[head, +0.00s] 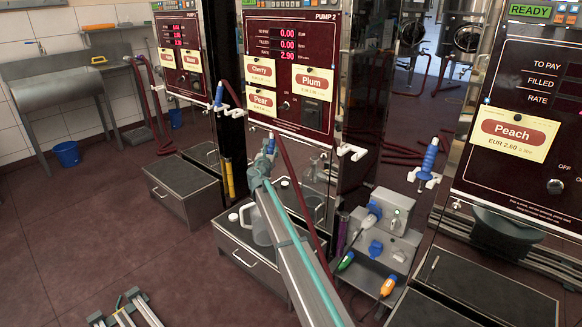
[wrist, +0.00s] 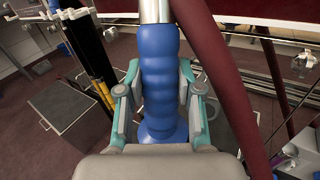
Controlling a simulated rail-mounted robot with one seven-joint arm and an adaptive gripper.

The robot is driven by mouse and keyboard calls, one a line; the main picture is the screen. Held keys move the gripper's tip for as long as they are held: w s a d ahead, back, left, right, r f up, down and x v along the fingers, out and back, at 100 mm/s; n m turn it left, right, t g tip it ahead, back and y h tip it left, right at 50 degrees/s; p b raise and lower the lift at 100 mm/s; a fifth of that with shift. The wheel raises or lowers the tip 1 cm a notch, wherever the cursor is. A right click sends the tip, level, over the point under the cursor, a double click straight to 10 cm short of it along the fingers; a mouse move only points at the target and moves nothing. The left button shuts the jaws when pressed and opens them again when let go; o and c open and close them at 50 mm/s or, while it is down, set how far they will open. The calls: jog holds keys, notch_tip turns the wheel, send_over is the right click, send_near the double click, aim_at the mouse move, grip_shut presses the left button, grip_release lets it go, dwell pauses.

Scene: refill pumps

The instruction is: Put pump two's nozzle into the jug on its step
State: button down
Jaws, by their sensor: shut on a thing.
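My gripper (head: 262,170) is in front of the lower panel of pump two (head: 290,70). It is shut on a blue nozzle (head: 270,146). In the wrist view the nozzle's ribbed blue grip (wrist: 160,85) stands between the two fingers of my gripper (wrist: 160,100), with its metal part at the top of the picture. A dark red hose (wrist: 222,75) runs close by on the right. A pale, see-through jug (head: 262,228) stands on pump two's step (head: 232,243), below my gripper and partly behind my arm. The nozzle's tip is not clearly visible, and it looks apart from the jug.
A white holder (head: 352,151) sticks out at pump two's right. A grey unit with coloured plugs (head: 384,225) stands right of the step. Another blue nozzle (head: 429,160) is near the Peach pump (head: 515,125). Open floor (head: 90,220) lies left.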

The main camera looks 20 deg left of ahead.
jog(key=w+a+f+n+y+b, duration=0.1)
jog(key=a+f+b, duration=0.3)
jog(key=shift+w+f+y, duration=0.2)
jog(key=shift+f+y, duration=0.1)
jog(key=shift+f, duration=0.05)
dwell(0.4)
jog(key=shift+f+b, duration=0.1)
jog(key=shift+b, duration=0.25)
notch_tip(320, 180, down, 8)
jog(key=b, duration=0.5)
jog(key=shift+r+b, duration=0.2)
jog(key=shift+b, duration=0.1)
jog(key=c, duration=0.7)
grip_release()
jog(key=shift+r, duration=0.1)
jog(key=shift+s, duration=0.1)
